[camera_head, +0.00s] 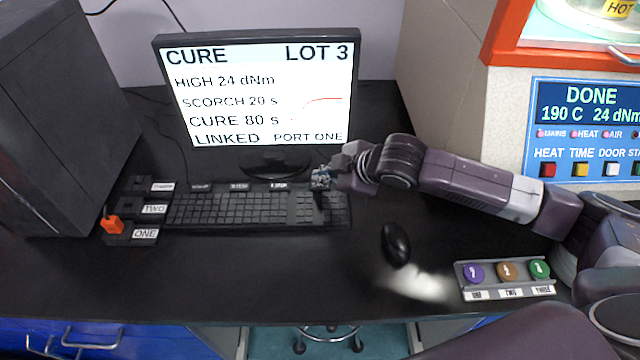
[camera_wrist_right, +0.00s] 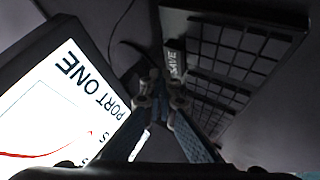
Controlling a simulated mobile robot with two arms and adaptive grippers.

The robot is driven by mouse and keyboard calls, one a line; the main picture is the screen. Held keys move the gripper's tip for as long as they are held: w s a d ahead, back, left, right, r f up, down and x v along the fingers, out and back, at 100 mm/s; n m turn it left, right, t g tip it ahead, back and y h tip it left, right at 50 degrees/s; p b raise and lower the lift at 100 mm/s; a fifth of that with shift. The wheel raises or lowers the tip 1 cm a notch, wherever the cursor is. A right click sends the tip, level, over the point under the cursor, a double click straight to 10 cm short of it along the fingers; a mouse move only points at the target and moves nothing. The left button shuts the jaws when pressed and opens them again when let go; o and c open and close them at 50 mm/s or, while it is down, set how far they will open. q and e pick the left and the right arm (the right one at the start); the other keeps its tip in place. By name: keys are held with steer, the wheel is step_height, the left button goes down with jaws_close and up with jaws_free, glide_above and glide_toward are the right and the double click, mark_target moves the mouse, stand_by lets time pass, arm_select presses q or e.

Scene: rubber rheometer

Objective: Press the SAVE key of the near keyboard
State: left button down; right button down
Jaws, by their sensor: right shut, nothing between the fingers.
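The black keyboard (camera_head: 225,208) lies on the dark desk in front of the monitor, with several labelled keys along its back edge. My right gripper (camera_head: 320,183) is over the right end of its back row, fingers shut and empty. In the right wrist view the keyboard (camera_wrist_right: 235,55) fills the upper right. The SAVE key (camera_wrist_right: 175,62), with white letters, is at its corner, just beyond the tips of my right gripper (camera_wrist_right: 163,92). In the head view the gripper hides that key. I cannot tell whether the tips touch it. My left gripper is not in view.
The monitor (camera_head: 262,95) stands close behind the keyboard. Labelled blocks, one with an orange piece (camera_head: 112,225), sit to its left. A mouse (camera_head: 396,243) and a tray of coloured buttons (camera_head: 505,290) lie to the right. The rheometer (camera_head: 585,130) stands at the right.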

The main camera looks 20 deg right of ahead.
mark_target(322, 187)
steer(key=shift+f, duration=0.15)
steer(key=shift+f, duration=0.25)
steer(key=shift+f, duration=0.5)
stand_by(0.8)
stand_by(0.4)
steer(key=shift+r+p, duration=0.85)
steer(key=shift+p, duration=0.5)
step_height(322, 187, up, 5)
steer(key=p, duration=0.5)
steer(key=shift+r+p, duration=0.1)
steer(key=shift+p, duration=0.3)
